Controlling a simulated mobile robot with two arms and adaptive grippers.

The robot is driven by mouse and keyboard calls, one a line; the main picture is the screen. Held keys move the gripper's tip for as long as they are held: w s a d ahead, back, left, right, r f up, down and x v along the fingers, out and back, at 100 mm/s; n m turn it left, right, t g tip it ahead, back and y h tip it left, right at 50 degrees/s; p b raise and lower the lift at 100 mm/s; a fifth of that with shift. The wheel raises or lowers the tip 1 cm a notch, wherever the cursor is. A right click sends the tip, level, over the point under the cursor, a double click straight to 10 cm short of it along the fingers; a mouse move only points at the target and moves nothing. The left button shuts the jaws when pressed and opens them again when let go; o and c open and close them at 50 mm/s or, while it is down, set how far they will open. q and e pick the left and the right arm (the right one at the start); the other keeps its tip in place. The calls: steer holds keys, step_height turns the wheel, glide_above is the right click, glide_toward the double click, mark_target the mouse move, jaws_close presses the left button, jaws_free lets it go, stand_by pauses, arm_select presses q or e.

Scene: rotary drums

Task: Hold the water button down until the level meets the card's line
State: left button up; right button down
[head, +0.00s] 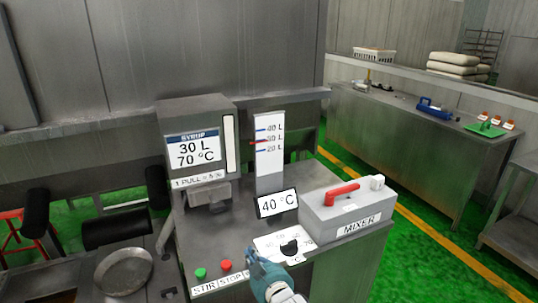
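The card (193,152) on the grey cabinet reads SYRUP, 30 L, 70 °C. A white level gauge (269,172) beside it has marks for 40 L, 30 L and 20 L, with a red mark (258,142) at about the 30 L one. A water level is too small to make out. My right gripper (252,257) is low over the front of the console, just left of the black dial knob (289,247). It hides part of the panel there, and I cannot see a water button. Its fingers are too small to judge. My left gripper is not in view.
A display (277,203) reads 40 °C. Green (200,273) and red (226,265) buttons sit above STIR and STOP labels. A grey mixer box (347,213) with a red lever (342,193) stands at right. A round metal pan (124,272) is at left.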

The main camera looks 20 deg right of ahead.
steer(key=shift+s+r+b, duration=0.5)
steer(key=shift+s+r, duration=0.15)
steer(key=shift+s, duration=0.1)
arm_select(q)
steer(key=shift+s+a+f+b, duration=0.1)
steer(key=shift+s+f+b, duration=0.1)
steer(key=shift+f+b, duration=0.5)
arm_select(e)
steer(key=r+v, duration=0.1)
steer(key=v, duration=0.8)
steer(key=shift+w, duration=0.15)
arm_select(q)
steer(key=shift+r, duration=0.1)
arm_select(e)
steer(key=shift+w+f, duration=0.1)
steer(key=shift+f, duration=0.05)
